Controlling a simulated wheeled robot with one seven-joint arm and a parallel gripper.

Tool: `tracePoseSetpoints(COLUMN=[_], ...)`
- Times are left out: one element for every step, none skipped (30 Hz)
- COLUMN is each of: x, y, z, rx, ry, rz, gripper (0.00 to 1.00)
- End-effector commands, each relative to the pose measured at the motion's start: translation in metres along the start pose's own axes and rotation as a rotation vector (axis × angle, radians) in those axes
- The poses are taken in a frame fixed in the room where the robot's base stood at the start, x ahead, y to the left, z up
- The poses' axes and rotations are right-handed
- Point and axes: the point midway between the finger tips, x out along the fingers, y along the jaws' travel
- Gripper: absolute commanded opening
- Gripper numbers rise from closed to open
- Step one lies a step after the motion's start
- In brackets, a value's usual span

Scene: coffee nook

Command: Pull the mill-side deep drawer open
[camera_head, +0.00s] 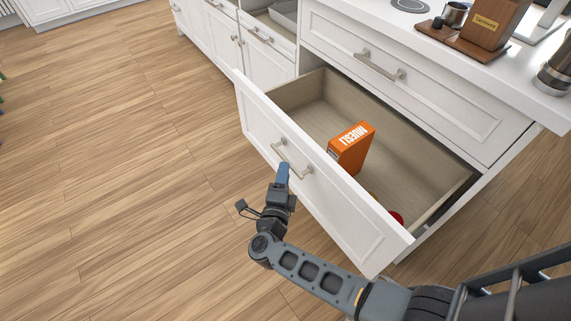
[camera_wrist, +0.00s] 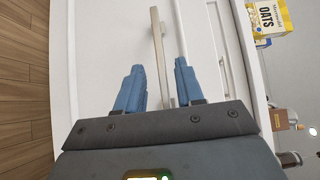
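The deep drawer (camera_head: 345,215), with a white front, stands well out of the cabinet below a shut upper drawer. Its bar handle (camera_head: 292,158) is at the middle of the front. My gripper (camera_head: 283,172) is at this handle, outside the drawer. In the wrist view, the blue fingers of my gripper (camera_wrist: 159,65) are apart, with the handle bar (camera_wrist: 157,40) running between them. A gap shows between the left finger and the bar; the right finger is very close to it, and contact is unclear. An orange muesli box (camera_head: 351,148) stands inside the drawer.
A red item (camera_head: 396,218) is partly hidden behind the drawer front. The upper drawer (camera_head: 400,75) is shut. A wooden block (camera_head: 488,22) stands on the counter. Another drawer at the back holds a grey tray (camera_head: 284,14). The wooden floor (camera_head: 120,150) at left is clear.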

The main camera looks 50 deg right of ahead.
Motion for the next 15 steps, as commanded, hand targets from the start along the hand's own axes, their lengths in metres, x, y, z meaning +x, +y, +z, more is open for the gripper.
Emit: tracePoseSetpoints(x=[-0.008,-0.011,-0.015,-0.018,-0.020,-0.022,-0.023,-0.024,-0.025,-0.025,-0.025,-0.025,-0.025,-0.025,-0.025], y=[0.001,0.001,0.000,0.000,0.000,0.000,0.000,0.000,0.000,0.000,0.000,0.000,0.000,0.000,0.000], z=[0.001,0.001,0.000,0.000,0.000,0.000,0.000,0.000,0.000,0.000,0.000,0.000,0.000,0.000,0.000], rx=[0.000,0.000,0.000,0.000,0.000,0.000,0.000,0.000,0.000,0.000,0.000,0.000,0.000,0.000,0.000], ry=[-0.003,-0.002,-0.001,-0.001,0.000,0.000,0.000,0.000,0.000,0.001,0.001,0.001,0.001,0.001,0.001], rz=[0.001,0.000,0.001,0.001,0.001,0.000,0.000,0.000,0.000,0.000,0.000,0.000,0.000,0.000,0.000], gripper=[0.37,0.37,0.37,0.37,0.37,0.37,0.37,0.37,0.37,0.37,0.37,0.37,0.37,0.37,0.37])
